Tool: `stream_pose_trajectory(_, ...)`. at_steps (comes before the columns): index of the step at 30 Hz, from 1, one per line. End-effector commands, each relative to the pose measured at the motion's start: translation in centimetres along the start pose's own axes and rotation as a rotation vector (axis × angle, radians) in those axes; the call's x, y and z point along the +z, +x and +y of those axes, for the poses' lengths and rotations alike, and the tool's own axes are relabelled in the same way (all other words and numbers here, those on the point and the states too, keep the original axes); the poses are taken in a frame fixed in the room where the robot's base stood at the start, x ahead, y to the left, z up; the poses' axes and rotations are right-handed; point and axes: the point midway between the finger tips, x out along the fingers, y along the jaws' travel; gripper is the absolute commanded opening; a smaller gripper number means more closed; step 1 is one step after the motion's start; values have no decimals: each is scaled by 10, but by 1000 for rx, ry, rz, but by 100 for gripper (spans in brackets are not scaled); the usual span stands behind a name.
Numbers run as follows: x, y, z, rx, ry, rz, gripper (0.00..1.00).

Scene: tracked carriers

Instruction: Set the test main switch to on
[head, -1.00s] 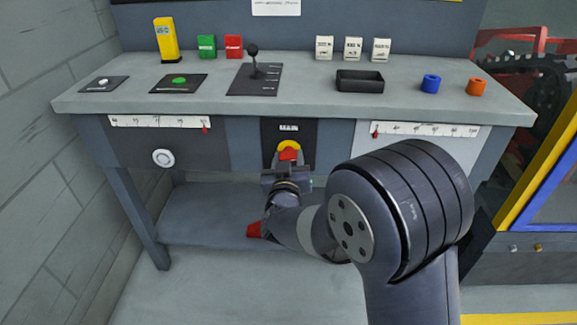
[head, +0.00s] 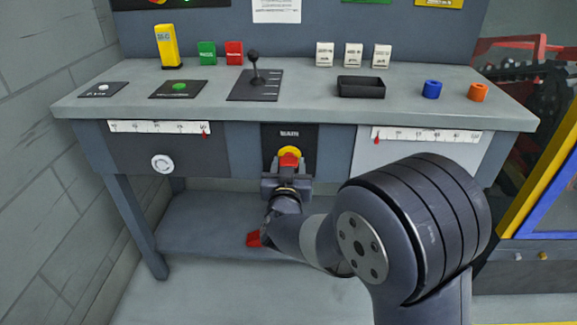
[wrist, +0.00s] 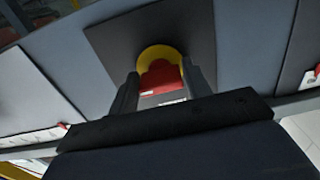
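The main switch (head: 289,158) is a red knob on a yellow disc, set on a dark plate in the bench front, below the middle of the bench top. My gripper (head: 288,172) is right in front of it. In the wrist view the red knob (wrist: 160,79) shows between the two fingers of my gripper (wrist: 161,85), one on each side, with the yellow disc behind it. The fingers stand apart and very close to the knob's sides. I cannot tell whether they press on it. The plate's small lettering is not readable, and the knob's lower part is partly hidden.
A white round knob (head: 162,163) is on the front left. A lower shelf (head: 190,225) lies under my arm.

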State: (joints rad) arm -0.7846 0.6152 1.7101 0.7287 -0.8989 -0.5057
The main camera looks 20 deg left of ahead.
Motion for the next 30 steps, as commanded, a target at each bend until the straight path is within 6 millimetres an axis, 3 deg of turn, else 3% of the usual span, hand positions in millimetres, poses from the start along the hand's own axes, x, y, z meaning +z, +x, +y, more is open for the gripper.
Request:
stream_pose_trajectory(6,0,0,0,0,-1,0,64)
stream_pose_trajectory(16,-1,-6,0,-1,-1,0,64)
stream_pose_trajectory(30,-2,-88,-1,-3,-2,0,64)
